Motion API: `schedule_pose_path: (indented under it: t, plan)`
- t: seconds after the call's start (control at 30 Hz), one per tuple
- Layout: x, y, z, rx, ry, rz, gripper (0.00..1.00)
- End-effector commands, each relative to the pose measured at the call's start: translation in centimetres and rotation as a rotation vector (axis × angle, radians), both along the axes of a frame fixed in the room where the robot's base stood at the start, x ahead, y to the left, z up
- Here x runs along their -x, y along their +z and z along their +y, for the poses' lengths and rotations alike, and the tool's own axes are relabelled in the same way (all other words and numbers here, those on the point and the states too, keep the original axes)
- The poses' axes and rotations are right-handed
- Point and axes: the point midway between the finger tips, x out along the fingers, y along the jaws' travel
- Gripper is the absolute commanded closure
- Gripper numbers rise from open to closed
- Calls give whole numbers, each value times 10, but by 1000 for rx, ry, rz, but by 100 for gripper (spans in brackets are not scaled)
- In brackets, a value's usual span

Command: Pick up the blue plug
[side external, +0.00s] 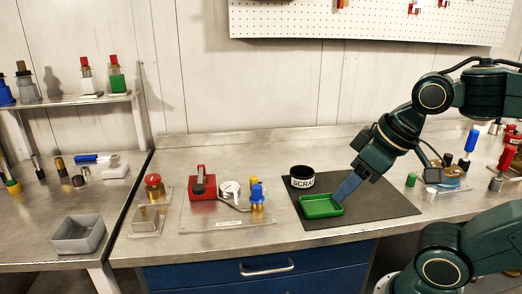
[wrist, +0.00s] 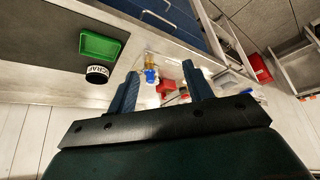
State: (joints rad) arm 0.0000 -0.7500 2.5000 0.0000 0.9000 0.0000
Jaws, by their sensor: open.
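A small blue plug (side external: 257,192) stands upright on a brass fitting at the right end of the clear fixture plate (side external: 228,222), just in front of a yellow piece (side external: 253,181). In the wrist view the blue plug (wrist: 151,76) shows between the finger outlines, some distance beyond them. My gripper (side external: 344,190) hangs tilted over the dark mat, close to the green tray, well to the right of the plug. In the wrist view my gripper (wrist: 160,72) has its two blue fingers spread apart with nothing between them.
The green tray (side external: 322,213) and black SCRAP cup (side external: 302,170) are on the dark mat (side external: 378,210). A red block (side external: 203,188) and round gauge (side external: 230,188) share the fixture plate. A grey bin (side external: 78,240) is at left. Bare metal lies between plate and mat.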

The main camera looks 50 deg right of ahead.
Motion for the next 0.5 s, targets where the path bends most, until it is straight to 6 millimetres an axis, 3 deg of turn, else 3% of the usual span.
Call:
schedule_pose_path:
  t: [0.27,0.5]
  plan:
    - [-9,6,-1,-24,-54,20,49]
    - [-41,21,-6,-100,-233,82,49]
